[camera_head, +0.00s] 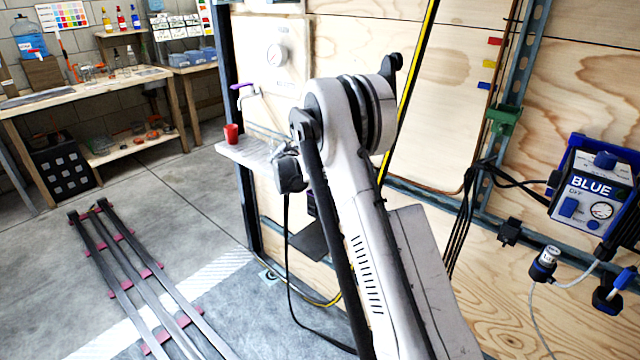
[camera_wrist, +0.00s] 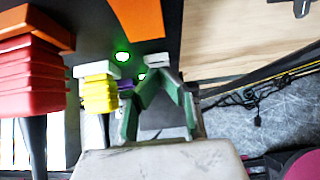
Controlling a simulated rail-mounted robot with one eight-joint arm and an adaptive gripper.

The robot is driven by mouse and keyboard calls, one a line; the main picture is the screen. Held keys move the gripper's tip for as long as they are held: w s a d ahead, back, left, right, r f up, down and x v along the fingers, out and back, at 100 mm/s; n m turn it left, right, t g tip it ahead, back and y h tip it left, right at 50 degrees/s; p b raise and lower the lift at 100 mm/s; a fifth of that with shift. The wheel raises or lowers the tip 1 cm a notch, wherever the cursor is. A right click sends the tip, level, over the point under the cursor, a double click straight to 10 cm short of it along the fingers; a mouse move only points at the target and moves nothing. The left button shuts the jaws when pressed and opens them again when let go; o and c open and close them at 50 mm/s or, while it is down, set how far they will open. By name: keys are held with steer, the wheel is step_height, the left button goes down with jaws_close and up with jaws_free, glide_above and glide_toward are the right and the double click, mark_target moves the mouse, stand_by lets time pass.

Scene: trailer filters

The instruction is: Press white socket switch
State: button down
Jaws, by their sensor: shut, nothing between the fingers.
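In the wrist view a small white block (camera_wrist: 157,60), perhaps the white socket or its switch, sits on a dark panel (camera_wrist: 95,25). My gripper (camera_wrist: 157,76) has green fingers that meet at their tips, shut and empty. The tips are just below the white block in the picture and overlap its lower edge. I cannot tell whether they touch it. A lit green light (camera_wrist: 122,56) shows left of the block, and another glows beside the fingertips. In the head view my arm hides the panel and most of the gripper.
Left of the fingers are a yellow stacked piece (camera_wrist: 99,94), a purple piece (camera_wrist: 125,90) and a large red stacked piece (camera_wrist: 32,78). Black cables (camera_wrist: 250,98) lie on the right. In the head view a blue device (camera_head: 593,190) hangs on the right wall, and a red cup (camera_head: 231,133) stands on a shelf.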

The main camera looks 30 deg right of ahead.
steer(key=shift+r, duration=0.2)
steer(key=shift+d+r, duration=0.1)
steer(key=shift+r, duration=0.55)
steer(key=a+f+p+v, duration=0.1)
steer(key=v, duration=1.2)
steer(key=shift+s+a+f, duration=0.25)
steer(key=shift+s+a, duration=0.05)
steer(key=shift+s, duration=0.05)
